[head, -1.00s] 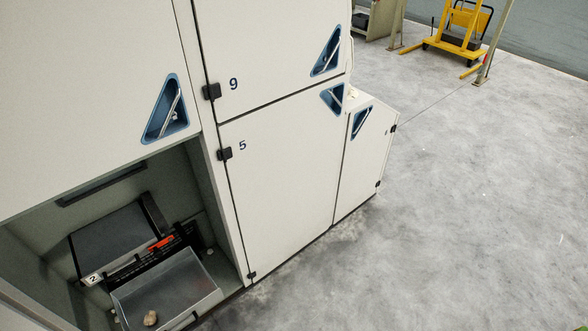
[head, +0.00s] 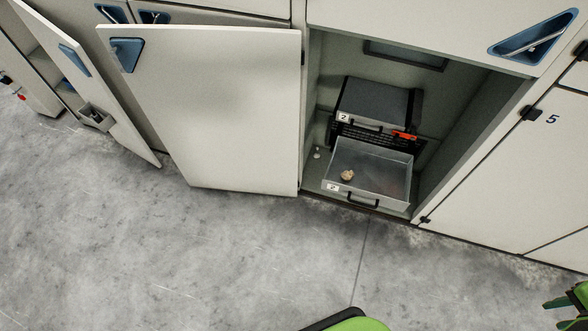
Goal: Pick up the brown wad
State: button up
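The brown wad (head: 347,175) is a small lumpy piece lying in the left part of an open grey metal drawer (head: 385,195). The drawer sits low in an open cabinet bay and has a black handle at its front and a label. What looks like my gripper (head: 560,311), green with dark finger-like parts, is cut off at the lower right edge. It is well apart from the drawer and the wad. Whether it is open or shut cannot be made out.
A second grey box (head: 374,101) labelled 2 stands behind the drawer, with an orange-red piece (head: 404,135) near it. A wide cabinet door (head: 215,105) stands open left of the bay; another open door (head: 95,85) is further left. The concrete floor (head: 250,250) in front is clear.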

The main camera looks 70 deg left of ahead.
aim_at(347, 175)
jog(key=u, duration=1.45)
jog(key=k, duration=0.2)
jog(key=u, duration=1.6)
jog(key=i, duration=1.05)
jog(key=u, duration=0.3)
